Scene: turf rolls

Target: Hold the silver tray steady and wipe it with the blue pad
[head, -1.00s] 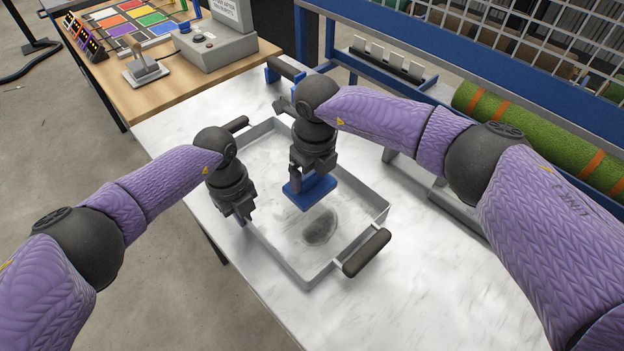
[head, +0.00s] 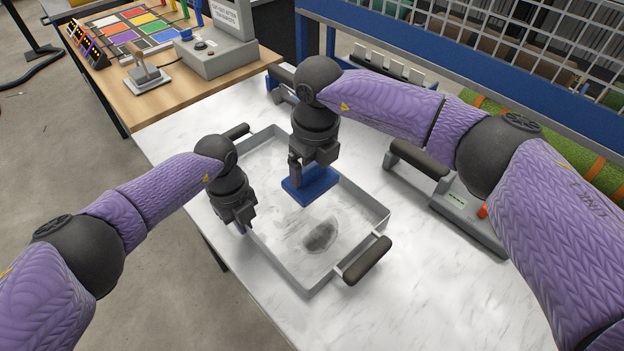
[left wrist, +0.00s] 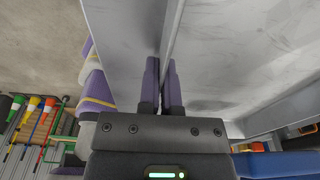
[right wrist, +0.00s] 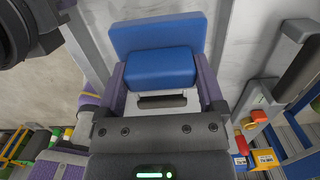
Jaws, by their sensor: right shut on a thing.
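The silver tray (head: 262,243) lies on the white marble-look table, with a dark handle at each end. A dark smudge (head: 320,236) shows on its floor toward the near end, with fainter grey marks around it. My left gripper (head: 243,224) is at the tray's left wall; in the left wrist view its fingers (left wrist: 161,85) are close together with the thin wall between them. My right gripper (head: 297,170) is shut on the block of the blue pad (head: 312,186), over the tray beyond the smudge. In the right wrist view the pad (right wrist: 158,38) sits between the fingers. Whether it touches the tray is unclear.
A wooden bench (head: 160,100) with a control box (head: 215,50) and coloured squares stands at the back left. A grey device with a dark handle (head: 420,160) stands right of the tray. Green turf rolls (head: 585,160) lie behind it. The table's near right is clear.

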